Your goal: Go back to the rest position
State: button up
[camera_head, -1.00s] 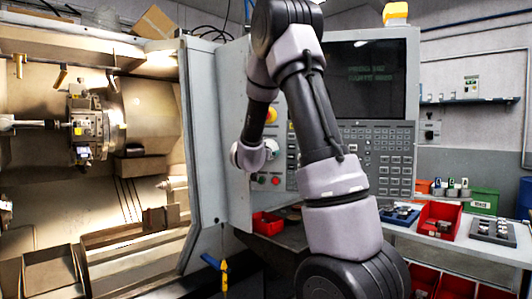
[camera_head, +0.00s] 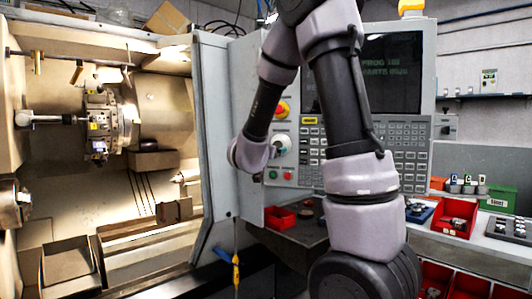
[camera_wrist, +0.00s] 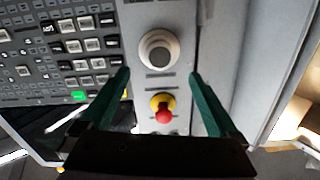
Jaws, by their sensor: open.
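My gripper (camera_wrist: 160,76) is open and empty in the wrist view, its two green fingers spread apart. Between and beyond them are a round grey-white dial (camera_wrist: 158,50) and a red button on a yellow base (camera_wrist: 163,113) on the machine's control panel. I cannot tell the exact gap to the panel. In the head view my arm bends down in front of the control panel (camera_head: 400,150), with my wrist beside its left strip of buttons. The gripper's fingers are hidden there.
The lathe's open work area (camera_head: 160,110) with its chuck is at left, bounded by the grey door edge (camera_head: 212,150). A red bin (camera_head: 280,217) sits below the panel. A bench at right holds a red bin (camera_head: 455,217), a green box (camera_head: 495,198) and a tray (camera_head: 508,229).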

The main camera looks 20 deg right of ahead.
jog(key=s+a+r+n+y, duration=0.3)
jog(key=s+a+r+y, duration=0.1)
jog(key=s+a+y, duration=0.6)
jog(key=s+a+f+n+g+y, duration=0.1)
jog(key=s+f+g, duration=0.1)
jog(key=s, duration=0.7)
jog(key=s+f+n+g+y, duration=0.1)
jog(key=s+g, duration=0.3)
jog(key=s, duration=0.5)
jog(key=shift+s+a+f+g+y, duration=0.4)
jog(key=shift+f+y, duration=0.2)
jog(key=shift+f, duration=0.1)
